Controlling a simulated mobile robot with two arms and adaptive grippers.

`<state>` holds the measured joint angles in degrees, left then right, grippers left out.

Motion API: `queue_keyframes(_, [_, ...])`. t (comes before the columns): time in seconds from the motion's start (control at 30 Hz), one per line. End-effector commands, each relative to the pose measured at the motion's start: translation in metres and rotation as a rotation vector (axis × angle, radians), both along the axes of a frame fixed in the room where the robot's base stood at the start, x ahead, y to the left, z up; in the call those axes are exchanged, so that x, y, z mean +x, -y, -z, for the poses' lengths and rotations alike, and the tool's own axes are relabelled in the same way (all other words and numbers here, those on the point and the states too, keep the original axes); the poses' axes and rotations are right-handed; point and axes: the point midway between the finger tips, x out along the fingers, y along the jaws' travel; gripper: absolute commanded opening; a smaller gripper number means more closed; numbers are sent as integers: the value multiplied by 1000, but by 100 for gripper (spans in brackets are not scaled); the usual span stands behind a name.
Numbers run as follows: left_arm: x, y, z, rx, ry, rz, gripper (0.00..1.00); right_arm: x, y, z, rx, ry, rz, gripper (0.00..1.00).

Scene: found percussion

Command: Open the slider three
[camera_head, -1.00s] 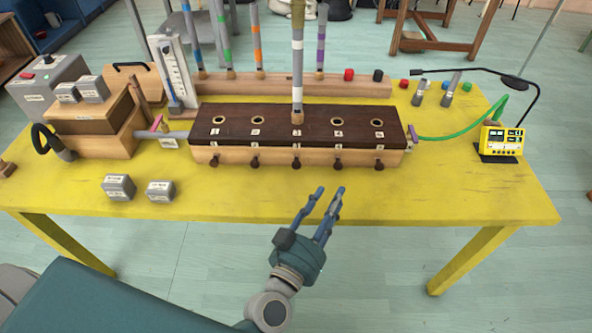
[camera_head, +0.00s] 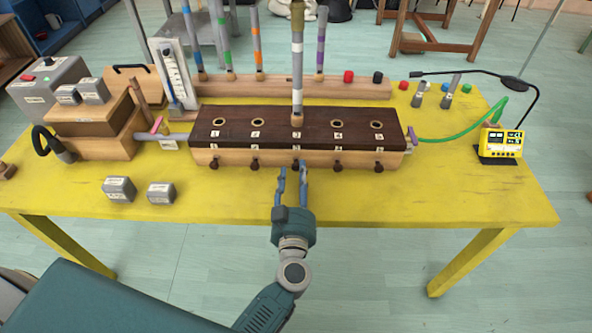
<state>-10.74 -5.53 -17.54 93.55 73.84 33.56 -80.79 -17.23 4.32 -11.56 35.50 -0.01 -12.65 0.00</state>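A dark-topped wooden wind chest (camera_head: 370,116) lies across the yellow table, with numbered holes on top and a row of dark slider knobs along its front. The slider three knob (camera_head: 296,164) is the middle one, below the label 3. A grey pipe with white bands (camera_head: 297,72) stands upright in hole three. Whether the fingers touch the knob cannot be told.
A rack with coloured-band pipes (camera_head: 350,88) stands behind the chest. Two grey weights (camera_head: 119,189) sit at the front left. A wooden bellows box (camera_head: 100,140) is at the left. A yellow tuner (camera_head: 501,141) sits at the right. The front table strip is mostly clear.

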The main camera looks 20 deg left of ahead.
Motion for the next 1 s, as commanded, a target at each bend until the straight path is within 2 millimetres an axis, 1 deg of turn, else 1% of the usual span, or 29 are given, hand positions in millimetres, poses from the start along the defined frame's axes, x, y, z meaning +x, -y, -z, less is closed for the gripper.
queue_keyframes(0.03, [7, -2, -1, 2, 2, 0, 38, 0, 0, 0, 0, 0, 0, 0])
queue_keyframes(0.17, [16, -4, 0, 1, 1, 0, 38, 0, 0, 0, 0, 0, 0, 0])
queue_keyframes(0.47, [18, -5, 0, 1, 0, 0, 38, 0, 3, 0, -4, 1, 0, 0])
queue_keyframes(0.53, [18, -5, 0, 0, 0, 0, 28, 0, 5, 0, -5, 1, 0, 0])
queue_keyframes(0.6, [18, -5, 0, 0, 0, 1, 14, 0, 5, 0, -6, 1, 1, 0])
queue_keyframes(0.67, [18, -5, 0, 0, 0, 0, 2, 1, 6, 0, -7, 1, 1, 0])
queue_keyframes(0.7, [18, -5, 0, 0, 0, 0, 0, 1, 6, 0, -7, 1, 1, 0])
queue_keyframes(0.93, [18, -5, -1, 1, 2, 0, 0, 1, 6, 0, -7, 1, 1, 0])
queue_keyframes(1.0, [14, -4, -3, 0, 0, -1, 0, 1, 6, -5, -7, 1, 1, 0])
